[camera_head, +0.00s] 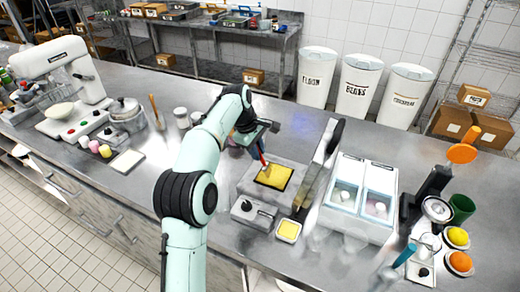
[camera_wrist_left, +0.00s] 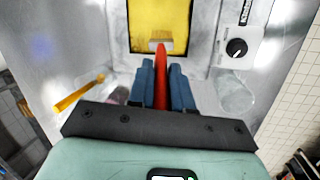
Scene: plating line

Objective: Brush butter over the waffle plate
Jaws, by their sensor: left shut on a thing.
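The waffle plate (camera_head: 277,178) is a yellow square in a grey iron, whose dark lid (camera_head: 319,165) stands open to its right. The plate also shows at the top of the left wrist view (camera_wrist_left: 160,18). My left gripper (camera_wrist_left: 161,72) is shut on the red handle of a brush (camera_wrist_left: 160,88), between its blue fingers. The tan bristles point at the plate and overlap its near edge in the wrist view; I cannot tell whether they touch. In the head view the brush (camera_head: 262,157) slants down over the plate's upper left part. My right gripper is not in view.
A small dish of yellow butter (camera_head: 288,230) stands in front of the iron, beside a control box with a black knob (camera_head: 246,206). A white two-bin container (camera_head: 350,222) stands to the right. Free counter lies left of my arm, near the white board (camera_head: 127,162).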

